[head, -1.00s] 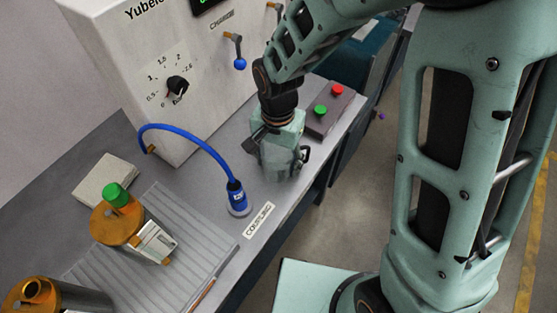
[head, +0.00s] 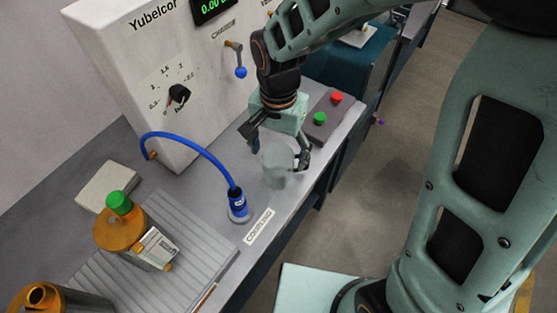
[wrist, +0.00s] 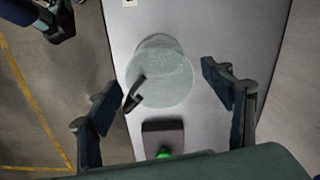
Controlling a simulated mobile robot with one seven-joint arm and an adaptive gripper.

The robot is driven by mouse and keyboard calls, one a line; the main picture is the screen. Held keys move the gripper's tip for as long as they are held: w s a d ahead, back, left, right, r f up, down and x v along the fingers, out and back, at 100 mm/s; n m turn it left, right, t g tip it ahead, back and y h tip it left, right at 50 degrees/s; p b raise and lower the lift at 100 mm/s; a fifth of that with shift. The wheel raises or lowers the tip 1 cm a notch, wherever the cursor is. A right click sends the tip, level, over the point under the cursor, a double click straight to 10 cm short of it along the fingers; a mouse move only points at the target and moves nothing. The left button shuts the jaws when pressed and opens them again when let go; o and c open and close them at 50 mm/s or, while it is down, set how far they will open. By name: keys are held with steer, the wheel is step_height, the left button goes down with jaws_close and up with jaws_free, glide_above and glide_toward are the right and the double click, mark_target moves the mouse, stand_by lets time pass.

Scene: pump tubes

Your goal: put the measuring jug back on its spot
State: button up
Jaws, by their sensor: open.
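The measuring jug (head: 276,168) is translucent and pale, and stands upright on the grey bench near the front edge. In the wrist view the jug (wrist: 163,76) is seen from above, with its dark handle (wrist: 134,92) on the left. My gripper (head: 278,147) is above the jug in the head view, its fingers spread on either side of it. In the wrist view my open fingers (wrist: 163,88) stand apart from the jug's sides. No marked spot for the jug is visible; the bench under it is hidden.
A control box (head: 328,115) with green and red buttons sits just behind the jug. A blue hose ends in a coupling (head: 238,207) to the left, by a label (head: 259,226). The white machine (head: 150,80) rises behind.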

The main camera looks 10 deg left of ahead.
step_height(320, 180, up, 5)
steer(key=shift+r, duration=0.2)
stand_by(0.4)
